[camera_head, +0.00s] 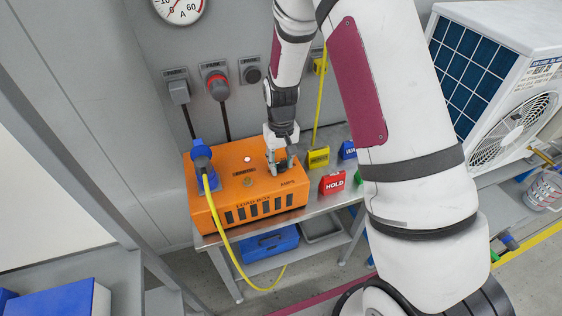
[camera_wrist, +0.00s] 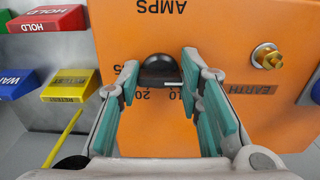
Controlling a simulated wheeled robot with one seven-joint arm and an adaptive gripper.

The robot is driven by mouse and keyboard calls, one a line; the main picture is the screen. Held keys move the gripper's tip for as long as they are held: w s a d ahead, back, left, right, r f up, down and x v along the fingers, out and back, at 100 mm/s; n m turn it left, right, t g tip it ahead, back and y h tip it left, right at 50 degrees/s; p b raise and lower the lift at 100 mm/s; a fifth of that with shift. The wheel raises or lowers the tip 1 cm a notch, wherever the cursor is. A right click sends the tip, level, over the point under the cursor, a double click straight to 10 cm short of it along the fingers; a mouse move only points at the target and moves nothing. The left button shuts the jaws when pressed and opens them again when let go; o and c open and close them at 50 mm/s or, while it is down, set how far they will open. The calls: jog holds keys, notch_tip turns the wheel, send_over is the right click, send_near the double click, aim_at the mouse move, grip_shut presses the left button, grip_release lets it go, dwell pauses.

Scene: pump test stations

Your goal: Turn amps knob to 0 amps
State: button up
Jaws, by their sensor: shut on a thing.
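The orange load box (camera_head: 235,190) sits on a metal bench in the head view. Its black amps knob (camera_wrist: 160,70) shows in the wrist view, below the "AMPS" lettering, with a white pointer mark toward its lower right. Scale numbers, among them 10 and 20, show beside it and are partly covered by the fingers. My gripper (camera_head: 280,166) reaches down onto the box top at its right side. In the wrist view my gripper (camera_wrist: 160,80) has its teal-padded fingers on either side of the knob, shut on it.
A blue plug (camera_head: 201,152) with a yellow cable stands at the box's left. Red HOLD (camera_head: 333,183), yellow (camera_head: 318,157) and blue (camera_head: 347,149) blocks sit close on the right. A brass earth bolt (camera_wrist: 266,57) protrudes from the box. An ammeter (camera_head: 180,8) hangs on the wall.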

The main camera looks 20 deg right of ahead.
aim_at(281, 163)
jog(key=o, duration=1.2)
jog(key=shift+c, duration=0.2)
jog(key=shift+r, duration=0.1)
notch_tip(281, 163, up, 12)
